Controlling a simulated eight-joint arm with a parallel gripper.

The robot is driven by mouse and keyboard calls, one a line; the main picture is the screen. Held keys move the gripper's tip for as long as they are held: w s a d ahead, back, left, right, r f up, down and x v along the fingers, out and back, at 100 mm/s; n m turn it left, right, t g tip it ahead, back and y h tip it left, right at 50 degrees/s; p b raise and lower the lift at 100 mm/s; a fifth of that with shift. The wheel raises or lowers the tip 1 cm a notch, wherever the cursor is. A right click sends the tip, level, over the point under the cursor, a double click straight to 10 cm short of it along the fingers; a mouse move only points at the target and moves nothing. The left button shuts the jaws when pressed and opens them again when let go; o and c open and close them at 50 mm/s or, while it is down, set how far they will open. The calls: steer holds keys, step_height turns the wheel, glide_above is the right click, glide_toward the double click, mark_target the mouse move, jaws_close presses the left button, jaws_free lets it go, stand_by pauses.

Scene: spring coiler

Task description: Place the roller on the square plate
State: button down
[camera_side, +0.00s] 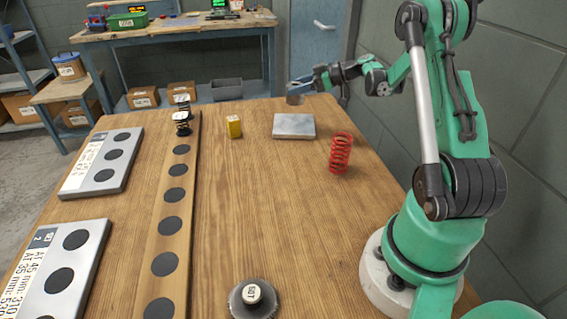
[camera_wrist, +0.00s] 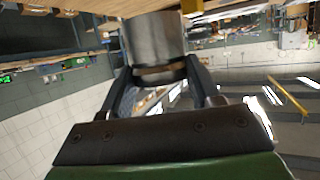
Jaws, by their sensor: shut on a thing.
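The roller is a short metallic grey-brown cylinder (camera_wrist: 155,42). It also shows small in the side view (camera_side: 294,99). My gripper (camera_side: 299,86) is shut on the roller, with one finger on each side of it in the wrist view. The square plate (camera_side: 294,126) is a flat light-grey metal slab on the far part of the wooden table. In the side view the roller appears just above the plate's far edge, with a gap between them. I cannot tell exactly how high it is. The plate cannot be made out in the wrist view.
A red coil spring (camera_side: 341,153) stands right of the plate, nearer the camera. A yellow block (camera_side: 234,127) stands left of the plate. A wooden strip with black discs (camera_side: 172,195) carries dark springs (camera_side: 182,122). A round weight (camera_side: 252,298) is at the front. The middle is clear.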

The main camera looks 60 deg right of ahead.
steer(key=shift+f, duration=2.95)
steer(key=shift+f, duration=0.15)
steer(key=shift+c, duration=1)
jaws_free()
